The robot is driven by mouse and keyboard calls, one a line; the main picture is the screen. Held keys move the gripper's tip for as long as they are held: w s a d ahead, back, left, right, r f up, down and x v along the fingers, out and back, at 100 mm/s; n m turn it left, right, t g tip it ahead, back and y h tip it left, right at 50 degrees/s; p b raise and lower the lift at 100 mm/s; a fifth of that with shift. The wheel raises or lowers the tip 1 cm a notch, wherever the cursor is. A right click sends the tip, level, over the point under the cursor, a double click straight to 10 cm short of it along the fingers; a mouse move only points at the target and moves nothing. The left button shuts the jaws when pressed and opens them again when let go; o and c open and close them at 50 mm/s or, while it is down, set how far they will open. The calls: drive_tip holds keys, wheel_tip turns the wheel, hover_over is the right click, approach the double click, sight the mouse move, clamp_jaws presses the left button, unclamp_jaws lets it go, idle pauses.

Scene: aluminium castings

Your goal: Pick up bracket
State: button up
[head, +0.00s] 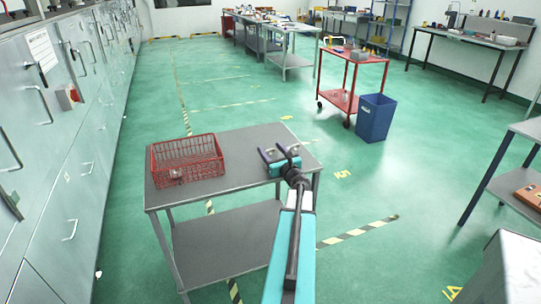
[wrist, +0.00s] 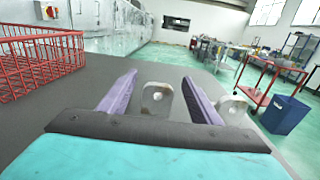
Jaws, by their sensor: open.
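The bracket is a grey metal casting with upright lugs at the right end of the small grey table. In the wrist view one holed lug (wrist: 157,101) stands between my gripper's purple fingers, and another lug (wrist: 236,107) shows just right of the right finger. Its lower part is hidden behind my gripper's dark front edge. My gripper (wrist: 160,76) is open, with the right finger between the two lugs; I cannot tell whether it touches them. In the head view my gripper (head: 271,149) is low over the table's right end.
A red wire basket (head: 187,157) stands on the left of the grey table (head: 232,180), with a small metal part (head: 177,174) at its front. A red trolley (head: 352,58) and blue bin (head: 376,118) stand beyond. Grey cabinets (head: 40,130) line the left.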

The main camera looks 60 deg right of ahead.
sight(273, 150)
drive_tip(key=c, duration=1.2)
drive_tip(key=shift+r, duration=0.15)
drive_tip(key=shift+r, duration=0.75)
drive_tip(key=shift+r+b, duration=0.35)
drive_tip(key=shift+r, duration=0.55)
drive_tip(key=s+a, duration=0.2)
drive_tip(key=a, duration=0.1)
drive_tip(key=s+a+b, duration=0.1)
drive_tip(key=shift+s+a+r, duration=0.25)
drive_tip(key=shift+s+a, duration=0.15)
drive_tip(key=shift+s+a+b, duration=0.3)
drive_tip(key=shift+s+a, duration=0.35)
drive_tip(key=shift+a, duration=0.15)
drive_tip(key=shift+r+p, duration=0.25)
drive_tip(key=shift+p, duration=0.2)
drive_tip(key=shift+s+a+p, duration=0.15)
drive_tip(key=shift+a+p, duration=0.05)
drive_tip(key=shift+p, duration=0.5)
drive_tip(key=shift+s+p, duration=0.1)
drive_tip(key=shift+p, duration=0.2)
